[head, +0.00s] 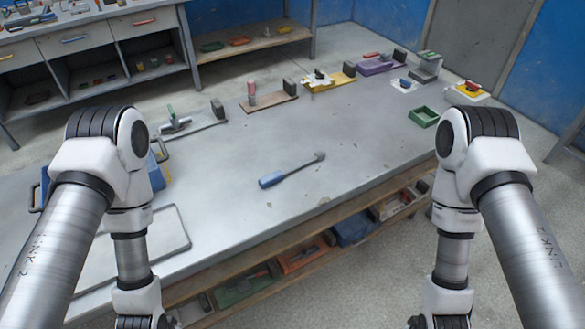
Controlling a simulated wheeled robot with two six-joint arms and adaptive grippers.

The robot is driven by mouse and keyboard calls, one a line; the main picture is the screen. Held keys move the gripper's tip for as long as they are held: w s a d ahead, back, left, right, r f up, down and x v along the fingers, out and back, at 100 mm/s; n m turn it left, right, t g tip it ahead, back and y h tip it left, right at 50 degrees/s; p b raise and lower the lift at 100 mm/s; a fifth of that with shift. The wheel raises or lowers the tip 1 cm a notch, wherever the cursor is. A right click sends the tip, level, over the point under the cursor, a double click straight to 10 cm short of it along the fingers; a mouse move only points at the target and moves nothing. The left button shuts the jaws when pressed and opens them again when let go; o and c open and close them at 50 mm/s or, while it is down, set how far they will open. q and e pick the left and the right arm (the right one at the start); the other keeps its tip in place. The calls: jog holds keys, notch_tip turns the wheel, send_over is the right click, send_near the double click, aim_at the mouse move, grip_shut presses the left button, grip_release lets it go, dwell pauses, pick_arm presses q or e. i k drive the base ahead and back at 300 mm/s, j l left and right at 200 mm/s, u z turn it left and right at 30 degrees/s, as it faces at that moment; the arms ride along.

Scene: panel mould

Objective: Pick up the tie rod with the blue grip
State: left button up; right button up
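The tie rod (301,166) lies flat on the grey table, near its middle. Its blue grip (271,180) points to the lower left, and its dark knob end (319,156) points to the upper right. Nothing touches it. My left gripper (146,321) shows only in part at the bottom edge, left of and nearer than the rod. My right gripper (439,321) is also cut off at the bottom edge, to the right of the rod. The fingertips of both are out of the picture.
Several small fixtures on coloured plates line the far edge, such as a wooden plate (269,103) and a purple one (381,65). A green tray (424,117) is at the right. A blue case (158,172) stands behind my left arm. The table around the rod is clear.

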aim_at(272, 178)
jog(key=i+l+u, duration=0.1)
jog(key=l, duration=0.2)
jog(key=i+l+u, duration=0.15)
jog(key=l, duration=0.15)
jog(key=i+l+u, duration=0.1)
jog(key=l, duration=0.2)
jog(key=i+l+u, duration=0.1)
jog(key=l, duration=0.2)
